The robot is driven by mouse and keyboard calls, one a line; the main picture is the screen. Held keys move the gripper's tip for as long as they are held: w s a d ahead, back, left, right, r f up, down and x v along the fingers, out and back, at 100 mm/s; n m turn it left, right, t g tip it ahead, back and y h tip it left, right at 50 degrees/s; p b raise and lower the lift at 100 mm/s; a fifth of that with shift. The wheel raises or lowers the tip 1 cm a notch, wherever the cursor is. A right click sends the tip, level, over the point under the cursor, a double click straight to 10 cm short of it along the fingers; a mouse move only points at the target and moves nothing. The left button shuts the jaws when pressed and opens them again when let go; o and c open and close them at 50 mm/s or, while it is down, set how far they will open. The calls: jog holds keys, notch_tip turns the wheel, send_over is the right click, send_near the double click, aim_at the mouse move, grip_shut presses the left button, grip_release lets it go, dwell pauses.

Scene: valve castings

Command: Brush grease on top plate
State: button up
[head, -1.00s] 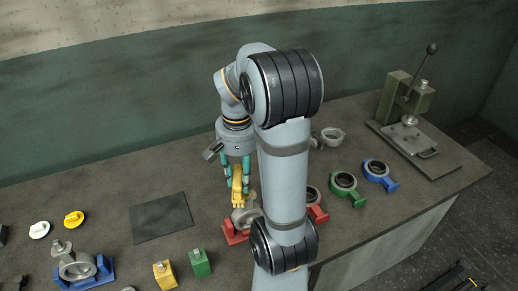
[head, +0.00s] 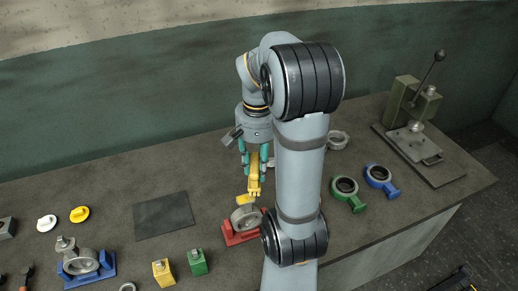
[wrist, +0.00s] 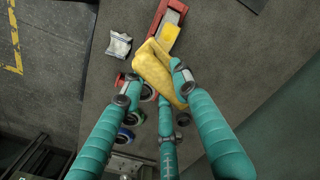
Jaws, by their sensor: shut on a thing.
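I cannot make out a brush, grease or which thing is the top plate.
A dark mat (head: 163,216) lies left of the stand. Yellow (head: 163,272) and green (head: 198,262) blocks stand in front. A blue stand (head: 87,268) holds a casting. Green (head: 346,193) and blue (head: 379,180) ring pieces and a lever press (head: 413,120) are right.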

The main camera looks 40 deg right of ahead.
jog(key=shift+d+r+p, duration=0.2)
jog(key=shift+r+p, duration=0.45)
jog(key=shift+r, duration=0.4)
jog(key=shift+a+r+p, duration=0.1)
jog(key=shift+r+p, duration=0.65)
jog(key=shift+r, duration=0.15)
jog(key=shift+f, duration=0.1)
